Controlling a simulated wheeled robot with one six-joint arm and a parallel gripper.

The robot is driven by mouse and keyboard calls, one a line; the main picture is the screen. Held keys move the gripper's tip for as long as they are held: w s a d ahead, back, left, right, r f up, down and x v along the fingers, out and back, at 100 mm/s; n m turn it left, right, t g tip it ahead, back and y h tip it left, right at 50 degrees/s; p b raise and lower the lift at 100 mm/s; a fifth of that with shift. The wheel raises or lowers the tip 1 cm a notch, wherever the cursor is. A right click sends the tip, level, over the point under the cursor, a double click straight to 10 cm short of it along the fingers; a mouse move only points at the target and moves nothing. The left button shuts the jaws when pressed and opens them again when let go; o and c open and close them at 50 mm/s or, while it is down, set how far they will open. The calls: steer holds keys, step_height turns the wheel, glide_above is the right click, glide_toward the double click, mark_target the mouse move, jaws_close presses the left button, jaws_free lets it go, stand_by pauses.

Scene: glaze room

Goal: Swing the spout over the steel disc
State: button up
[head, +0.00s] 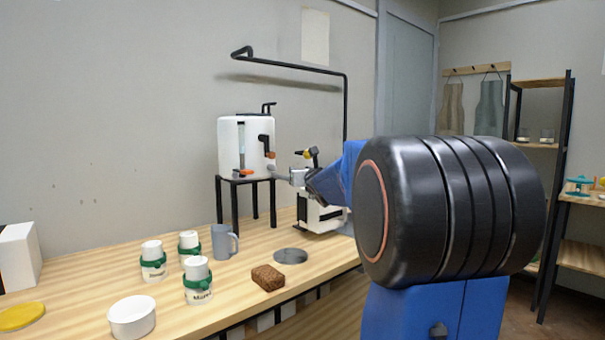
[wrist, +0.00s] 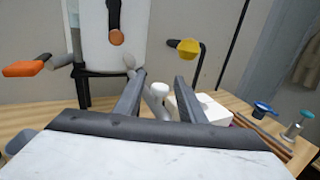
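A white tank (head: 231,146) stands on a black stand against the wall, with orange-tipped taps. A grey spout (wrist: 152,92) slopes down from the tank's front and has a pale round end. The steel disc (head: 290,256) lies flush in the wooden table, in front of the tank and to its right; I cannot pick it out surely in the wrist view. My gripper (head: 296,178) is at the tank's right side, by the spout. In the wrist view my gripper (wrist: 158,82) is open. The spout shows between its fingers, with gaps on both sides; contact is not visible.
A grey mug (head: 224,242), a brown sponge (head: 268,278), several green-banded jars (head: 198,284) and a white bowl (head: 132,316) stand on the table. A black overhead pipe (head: 300,68) rises behind. A yellow-tipped tap (wrist: 188,46) is right of the fingers.

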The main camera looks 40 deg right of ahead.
steer(key=v, duration=1.7)
steer(key=shift+s, duration=0.15)
steer(key=shift+c, duration=0.3)
steer(key=shift+r, duration=0.1)
steer(key=c, duration=0.5)
steer(key=w+d+r+n+y, duration=0.1)
steer(key=n, duration=0.1)
steer(key=w+d+r+n+t+y, duration=0.1)
steer(key=w+d+r+n, duration=0.1)
steer(key=n, duration=0.1)
steer(key=w+d+r+n+t+y, duration=0.1)
steer(key=r+n, duration=0.1)
steer(key=n, duration=0.1)
steer(key=shift+w+d, duration=0.3)
jaws_close()
steer(key=s+d+f+n+g+y, duration=0.1)
steer(key=d+n+g+y, duration=0.1)
steer(key=d+n+y, duration=0.6)
steer(key=s+d+f+n+g+y, duration=0.15)
steer(key=d+n, duration=0.35)
steer(key=n, duration=0.7)
steer(key=w+a+f, duration=0.2)
steer(key=w+a, duration=0.5)
steer(key=w, duration=0.3)
steer(key=shift+a+f+y, duration=0.2)
steer(key=shift+a+y, duration=0.1)
steer(key=shift+y, duration=0.05)
